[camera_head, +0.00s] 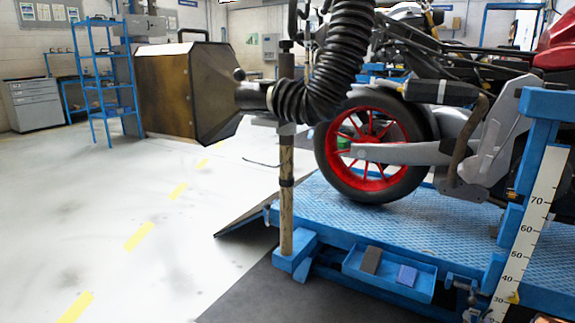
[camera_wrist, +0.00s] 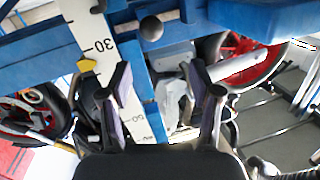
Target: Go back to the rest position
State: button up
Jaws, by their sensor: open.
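My gripper (camera_wrist: 160,82) shows in the wrist view with its two dark fingers spread wide apart and nothing between them. Behind the fingers are the blue lift frame (camera_wrist: 178,50) and the white measuring scale (camera_wrist: 92,38), seen rotated. How far the fingertips are from them cannot be told. In the head view the same scale (camera_head: 530,228) stands upright on the right of the blue lift (camera_head: 420,220). I cannot make out my gripper in the head view.
A motorcycle with a red rear wheel (camera_head: 370,148) stands on the lift. A black corrugated hose (camera_head: 330,70) joins a box-shaped hood (camera_head: 185,92) beside it. A blue tray (camera_head: 415,288) holds two small blocks. The floor (camera_head: 110,210) at left is open.

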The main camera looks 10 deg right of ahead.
jog(key=w+a+r+n+g+y+p, duration=0.1)
jog(key=w+a+r+p, duration=0.15)
jog(key=r, duration=0.35)
jog(key=w+a+r+n+g+y+p, duration=0.1)
jog(key=w+a+r+p, duration=0.15)
jog(key=r, duration=0.25)
jog(key=a+r+n+g+y+p, duration=0.1)
jog(key=a+r+g+p, duration=0.2)
jog(key=a+r+p, duration=0.6)
jog(key=a+r+n+g+y+p, duration=0.1)
jog(key=a+r+g+y+p, duration=0.3)
jog(key=a+r, duration=0.9)
jog(key=s+a+r+n+g+p, duration=0.1)
jog(key=s+a+r+g+p, duration=0.1)
jog(key=s+a+r+p, duration=0.55)
jog(key=s+a+r+n+g+p, duration=0.1)
jog(key=s+a+r+p, duration=0.3)
jog(key=s+a+r, duration=0.7)
jog(key=s+a+r+n+g+p, duration=0.1)
jog(key=s+a+r+g+p, duration=0.1)
jog(key=s+a+r+p, duration=0.2)
jog(key=s+a+r+n+g+y+p, duration=0.1)
jog(key=s+a+r+p, duration=0.3)
jog(key=s+r, duration=0.6)
jog(key=s+a+g, duration=0.1)
jog(key=s, duration=0.3)
jog(key=shift+s+a+g+y, duration=0.2)
jog(key=shift+a+g+y, duration=0.1)
jog(key=shift+c, duration=0.3)
